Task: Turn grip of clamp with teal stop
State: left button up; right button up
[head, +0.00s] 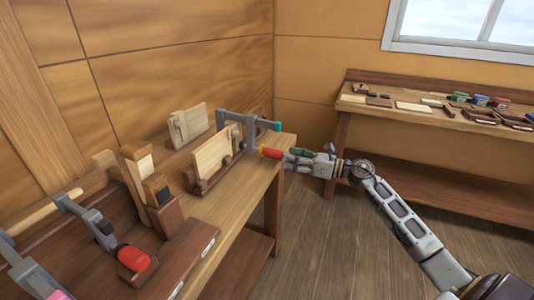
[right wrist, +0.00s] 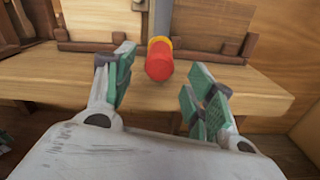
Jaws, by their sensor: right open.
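The clamp with the teal stop (head: 268,124) is a grey metal clamp (head: 238,118) at the far right end of the near workbench, beside a pale board. Its grip (head: 270,153) is red with a yellow band and points toward my right gripper (head: 292,156). In the right wrist view the grip (right wrist: 159,62) shows end-on, ahead of and between the spread green-padded fingers of my right gripper (right wrist: 158,78). No finger visibly touches it. The teal stop is out of the right wrist view. My left gripper is not in view.
A second clamp with a red grip (head: 132,258) and a pink stop (head: 57,295) is at the left of the near workbench (head: 262,180). Wooden blocks stand between the clamps. A far bench (head: 392,114) holds small parts. Floor (head: 325,240) shows between the benches.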

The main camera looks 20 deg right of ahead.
aim_at(267, 152)
jog(key=shift+x, duration=4.8)
jog(key=shift+c, duration=0.4)
jog(key=c, duration=1)
